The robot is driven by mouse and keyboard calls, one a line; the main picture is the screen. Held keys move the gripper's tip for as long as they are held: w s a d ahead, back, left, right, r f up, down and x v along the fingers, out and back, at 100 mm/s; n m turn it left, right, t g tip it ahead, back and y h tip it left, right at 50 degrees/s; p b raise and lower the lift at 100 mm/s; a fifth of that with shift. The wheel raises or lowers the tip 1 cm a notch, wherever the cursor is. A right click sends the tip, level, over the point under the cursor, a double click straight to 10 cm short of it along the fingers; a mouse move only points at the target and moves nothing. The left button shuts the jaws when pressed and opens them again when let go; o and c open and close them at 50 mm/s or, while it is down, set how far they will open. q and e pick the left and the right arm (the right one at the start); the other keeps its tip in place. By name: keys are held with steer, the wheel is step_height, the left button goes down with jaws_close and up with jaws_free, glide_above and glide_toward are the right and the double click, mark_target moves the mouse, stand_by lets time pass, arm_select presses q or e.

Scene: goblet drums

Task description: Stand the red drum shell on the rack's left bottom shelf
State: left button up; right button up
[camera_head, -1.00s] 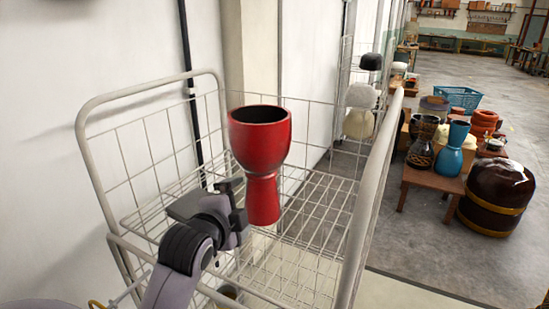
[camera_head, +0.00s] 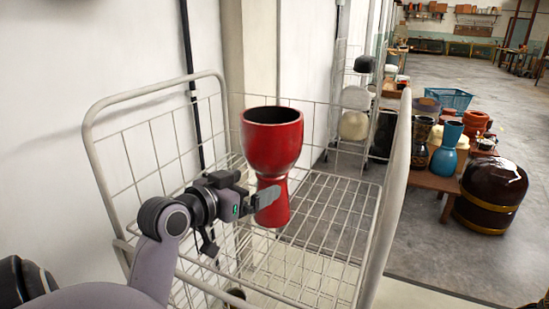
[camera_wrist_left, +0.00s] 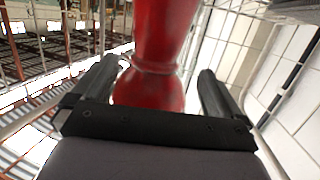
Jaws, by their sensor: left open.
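The red drum shell (camera_head: 272,142) is upright, goblet-shaped, with a dark open top, over the wire shelf of the white rack (camera_head: 318,222). In the left wrist view the red drum shell (camera_wrist_left: 152,60) shows its narrow waist and red body between the fingers. My left gripper (camera_head: 262,196) is at the shell's lower stem, open, with a finger on either side; in the wrist view the left gripper (camera_wrist_left: 155,90) has gaps beside the shell. Whether the shell's foot rests fully on the wire is hard to tell. My right gripper is not seen.
The rack's tubular frame (camera_head: 388,200) rises at right and left of the shelf. A low table (camera_head: 432,181) with a blue drum (camera_head: 448,148) and a big dark drum (camera_head: 492,193) stand to the right. The wall is close on the left.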

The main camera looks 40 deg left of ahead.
mark_target(263, 181)
arm_select(q)
steer(key=x, duration=0.5)
steer(key=shift+w+d+f, duration=0.15)
steer(key=shift+w+f, duration=0.15)
steer(key=shift+f, duration=0.05)
steer(key=c, duration=1.5)
steer(key=shift+r, duration=0.1)
steer(key=shift+c, duration=1.3)
steer(key=shift+r, duration=0.15)
